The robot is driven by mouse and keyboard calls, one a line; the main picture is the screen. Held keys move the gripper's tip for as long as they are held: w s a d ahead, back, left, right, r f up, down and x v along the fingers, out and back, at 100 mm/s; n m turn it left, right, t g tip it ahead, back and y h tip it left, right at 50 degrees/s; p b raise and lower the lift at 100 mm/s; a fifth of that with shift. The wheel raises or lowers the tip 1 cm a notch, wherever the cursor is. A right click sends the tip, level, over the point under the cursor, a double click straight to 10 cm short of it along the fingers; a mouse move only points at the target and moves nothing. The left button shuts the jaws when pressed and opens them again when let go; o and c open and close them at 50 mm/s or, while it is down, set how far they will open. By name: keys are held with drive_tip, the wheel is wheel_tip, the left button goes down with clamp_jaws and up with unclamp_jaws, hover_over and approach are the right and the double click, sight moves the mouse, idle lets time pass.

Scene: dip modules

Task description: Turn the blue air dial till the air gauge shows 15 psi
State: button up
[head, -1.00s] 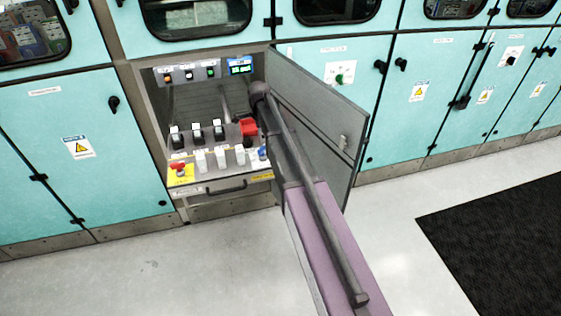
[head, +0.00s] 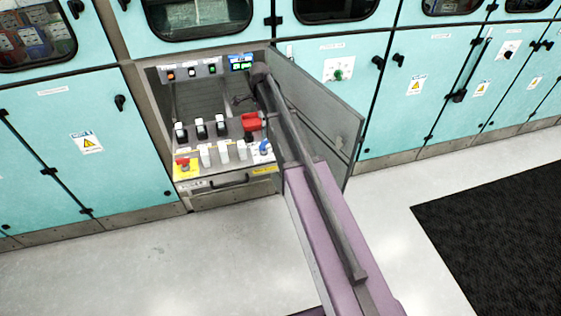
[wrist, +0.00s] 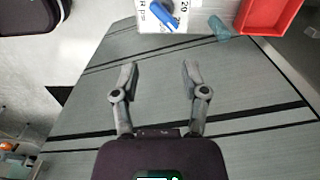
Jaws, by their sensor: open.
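The blue air dial (head: 264,147) is at the right end of the control shelf inside the open cabinet. In the wrist view the blue dial (wrist: 162,14) is a slanted bar on a white plate (wrist: 146,22) marked "20" and "psi", cut by the top edge. My gripper (wrist: 160,77) is open and empty, its fingers apart, below the dial in that picture and not touching it. In the head view my arm mostly hides the gripper. A small blue display (head: 241,63) with lit figures is at the upper right; its reading is too small to tell.
A red tray (wrist: 268,14) is right of the dial in the wrist view. The open grey door (head: 318,110) stands close right of my arm. Black-and-white switches (head: 201,128), white levers (head: 223,152) and a red button on yellow (head: 183,163) share the shelf.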

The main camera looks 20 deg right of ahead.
drive_tip(key=s+r+n+p, duration=0.1)
drive_tip(key=s+n, duration=1.4)
drive_tip(key=s, duration=1.1)
drive_tip(key=shift+n, duration=0.4)
drive_tip(key=shift+w+r, duration=0.1)
drive_tip(key=shift+w, duration=0.05)
drive_tip(key=m+b, duration=0.1)
drive_tip(key=m, duration=0.7)
hover_over(263, 142)
drive_tip(key=shift+f, duration=0.7)
drive_tip(key=shift+f, duration=0.1)
wheel_tip(263, 142, down, 14)
drive_tip(key=b, duration=1.4)
drive_tip(key=shift+r, duration=0.25)
